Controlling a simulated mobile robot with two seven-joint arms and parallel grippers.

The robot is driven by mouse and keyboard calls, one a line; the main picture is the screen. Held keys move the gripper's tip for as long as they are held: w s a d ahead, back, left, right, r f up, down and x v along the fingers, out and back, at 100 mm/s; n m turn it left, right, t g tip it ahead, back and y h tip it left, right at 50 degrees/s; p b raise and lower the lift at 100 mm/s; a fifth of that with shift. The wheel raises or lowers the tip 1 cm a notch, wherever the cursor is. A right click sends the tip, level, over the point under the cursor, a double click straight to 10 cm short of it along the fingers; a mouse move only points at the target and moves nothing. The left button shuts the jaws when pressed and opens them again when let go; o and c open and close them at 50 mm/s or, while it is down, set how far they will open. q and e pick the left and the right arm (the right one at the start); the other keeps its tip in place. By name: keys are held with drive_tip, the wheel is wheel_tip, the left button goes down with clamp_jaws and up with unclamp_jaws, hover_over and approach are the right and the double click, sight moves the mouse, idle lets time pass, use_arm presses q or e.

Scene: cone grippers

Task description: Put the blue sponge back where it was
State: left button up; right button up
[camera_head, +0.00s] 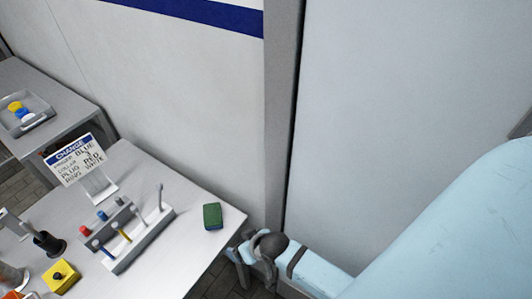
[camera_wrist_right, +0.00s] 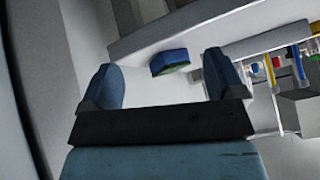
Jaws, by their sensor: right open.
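The sponge (camera_head: 213,216) lies on the table near its right edge. Its top looks green in the head view; in the right wrist view the sponge (camera_wrist_right: 170,60) shows a blue face with a green side. My right gripper (camera_head: 251,264) is just off the right end of the table, to the lower right of the sponge. In the right wrist view my right gripper (camera_wrist_right: 161,75) is open and empty, with the sponge beyond its fingertips and apart from them. My left gripper is not in view.
A grey rack (camera_head: 138,238) with coloured pegs stands left of the sponge, with a sign (camera_head: 75,160) behind it. A yellow block (camera_head: 61,277) and a dark cone-like piece (camera_head: 47,243) are at lower left. A tray (camera_head: 40,119) sits on another table. Bare tabletop surrounds the sponge.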

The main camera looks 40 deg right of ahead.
drive_tip(key=s+d+r+n+t+y, duration=0.1)
drive_tip(key=s+r+n+t, duration=0.1)
drive_tip(key=s, duration=0.6)
drive_tip(key=shift+s+r+n+t, duration=0.3)
drive_tip(key=shift+s+r+t, duration=0.1)
drive_tip(key=shift+r+t, duration=0.4)
drive_tip(key=shift+d, duration=0.1)
